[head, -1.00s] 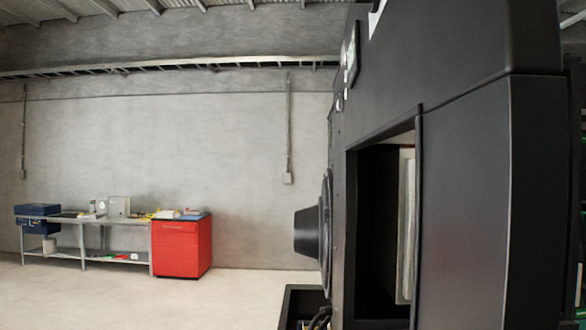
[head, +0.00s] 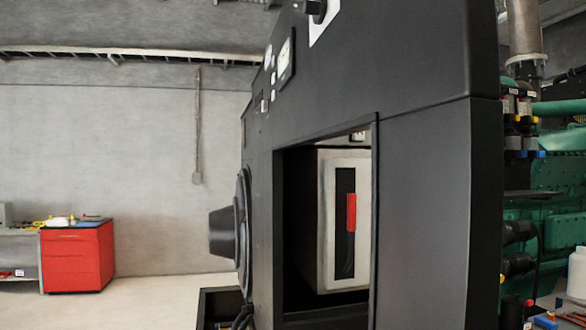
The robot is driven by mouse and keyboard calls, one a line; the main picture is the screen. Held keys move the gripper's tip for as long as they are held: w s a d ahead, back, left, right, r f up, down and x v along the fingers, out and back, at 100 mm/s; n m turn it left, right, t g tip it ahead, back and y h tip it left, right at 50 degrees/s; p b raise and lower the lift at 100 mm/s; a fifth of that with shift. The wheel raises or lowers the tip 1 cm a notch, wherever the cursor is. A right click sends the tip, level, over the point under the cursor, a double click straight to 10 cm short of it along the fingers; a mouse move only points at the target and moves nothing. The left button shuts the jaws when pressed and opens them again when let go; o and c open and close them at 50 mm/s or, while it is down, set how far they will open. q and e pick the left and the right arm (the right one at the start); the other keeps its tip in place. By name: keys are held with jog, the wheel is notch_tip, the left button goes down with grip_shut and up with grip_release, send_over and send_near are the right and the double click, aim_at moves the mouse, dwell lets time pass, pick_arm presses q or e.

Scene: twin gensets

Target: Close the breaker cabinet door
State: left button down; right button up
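The black breaker cabinet (head: 425,190) fills the middle of the head view, seen at a slant. Its rectangular opening is uncovered, and inside stands a pale breaker unit (head: 330,265) with a red handle (head: 351,212) in a dark slot. A thin dark upright edge (head: 374,215) lines the right side of the opening; I cannot tell whether it is the open door seen edge-on or only the frame. No door panel shows clearly. Neither of my grippers is in view.
A black cone-shaped part (head: 223,232) juts left from the cabinet face, above a low black open box (head: 205,310) with cables. A red drawer unit (head: 75,258) stands by the far wall. Green machinery (head: 550,190) is at right. Floor at left is clear.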

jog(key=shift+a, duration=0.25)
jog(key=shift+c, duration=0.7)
